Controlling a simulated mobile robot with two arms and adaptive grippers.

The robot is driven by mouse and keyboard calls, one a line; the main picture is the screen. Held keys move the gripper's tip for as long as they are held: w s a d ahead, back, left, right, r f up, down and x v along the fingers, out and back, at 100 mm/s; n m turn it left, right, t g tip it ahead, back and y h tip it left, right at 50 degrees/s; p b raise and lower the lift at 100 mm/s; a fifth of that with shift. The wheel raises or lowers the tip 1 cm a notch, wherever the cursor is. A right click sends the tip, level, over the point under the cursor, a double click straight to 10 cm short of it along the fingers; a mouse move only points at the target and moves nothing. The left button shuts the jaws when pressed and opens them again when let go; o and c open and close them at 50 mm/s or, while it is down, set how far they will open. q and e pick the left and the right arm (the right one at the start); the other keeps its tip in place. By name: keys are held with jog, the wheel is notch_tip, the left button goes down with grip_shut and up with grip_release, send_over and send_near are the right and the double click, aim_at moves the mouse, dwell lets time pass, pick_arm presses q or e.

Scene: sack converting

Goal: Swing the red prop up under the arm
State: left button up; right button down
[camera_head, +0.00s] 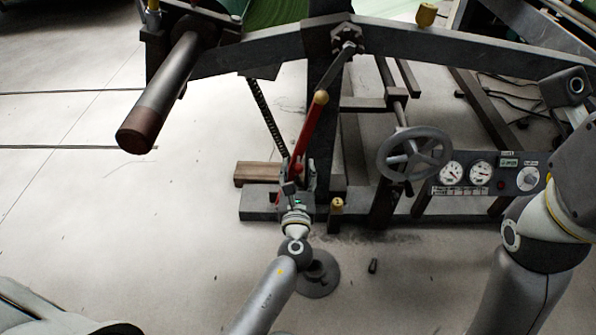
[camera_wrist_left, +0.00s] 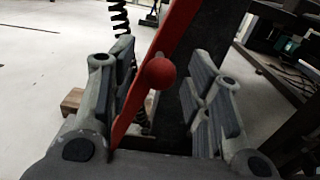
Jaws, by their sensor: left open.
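The red prop (camera_head: 309,130) is a slim red bar beside the dark upright post, tilted with its top to the right. A yellowish knob (camera_head: 320,97) shows near its upper end. The grey steel arm (camera_head: 440,42) of the machine runs across above it. My left gripper (camera_head: 299,182) is at the prop's lower part, fingers open. In the left wrist view the red prop (camera_wrist_left: 158,85), with a red ball (camera_wrist_left: 160,74) on it, passes between the two open fingers. Whether either finger touches it I cannot tell.
A dark-ended roller (camera_head: 160,95) juts out at upper left. A handwheel (camera_head: 414,153) and a gauge panel (camera_head: 486,174) stand to the right. A coiled cable (camera_head: 265,120) hangs left of the prop. A wooden block (camera_head: 257,173) lies by the base. The left floor is clear.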

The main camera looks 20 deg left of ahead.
pick_arm(q)
jog(key=shift+w+a, duration=0.2)
jog(key=shift+w, duration=0.45)
grip_shut()
